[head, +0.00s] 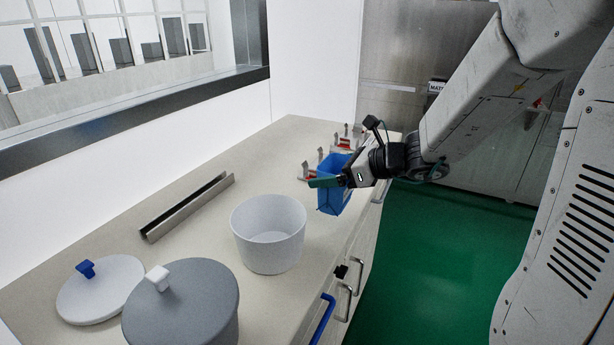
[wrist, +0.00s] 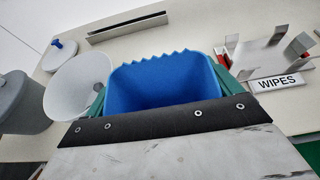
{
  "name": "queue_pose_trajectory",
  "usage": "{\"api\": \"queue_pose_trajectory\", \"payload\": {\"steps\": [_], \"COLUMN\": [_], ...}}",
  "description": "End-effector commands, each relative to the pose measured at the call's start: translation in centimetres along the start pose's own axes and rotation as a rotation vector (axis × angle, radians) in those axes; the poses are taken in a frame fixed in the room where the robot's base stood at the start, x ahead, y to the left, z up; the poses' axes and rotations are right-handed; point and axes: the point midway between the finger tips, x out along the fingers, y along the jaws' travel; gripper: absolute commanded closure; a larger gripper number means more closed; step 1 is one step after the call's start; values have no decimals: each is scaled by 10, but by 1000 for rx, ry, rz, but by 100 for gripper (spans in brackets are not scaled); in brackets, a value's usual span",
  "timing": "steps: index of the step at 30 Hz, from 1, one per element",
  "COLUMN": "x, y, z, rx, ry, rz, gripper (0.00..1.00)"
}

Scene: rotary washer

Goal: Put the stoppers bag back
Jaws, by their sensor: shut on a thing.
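The blue bag (head: 333,199), which I take for the stoppers bag, is at the front right edge of the counter in the head view. My gripper (head: 332,181), with green fingers, is shut on it. In the wrist view the bag (wrist: 165,85) is open at the top, has a zigzag far rim and sits between the two green fingers. No label on the bag shows. I cannot tell whether its underside is clear of the counter. Its lower part is hidden in the wrist view.
Metal holders with red parts (head: 310,173) stand behind the bag on the counter (head: 130,232); one in the wrist view bears a "WIPES" label (wrist: 278,83). An open white tub (head: 268,235), a lidded grey tub (head: 182,310), a loose lid (head: 100,292) and a metal channel (head: 187,208) lie leftward.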

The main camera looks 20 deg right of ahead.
Motion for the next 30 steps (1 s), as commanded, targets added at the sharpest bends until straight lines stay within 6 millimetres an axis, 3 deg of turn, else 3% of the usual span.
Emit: {"api": "queue_pose_trajectory", "payload": {"steps": [3,10,14,22,30], "x": [30,70,78,91,91], "y": [-14,-35,-38,-39,-39], "z": [8,21,23,-6,-8], "rx": [-1,-1,-1,2,-2], "ry": [1,1,1,1,0], "rz": [6,3,4,4,3], "gripper": [32,32,32,32,32]}}
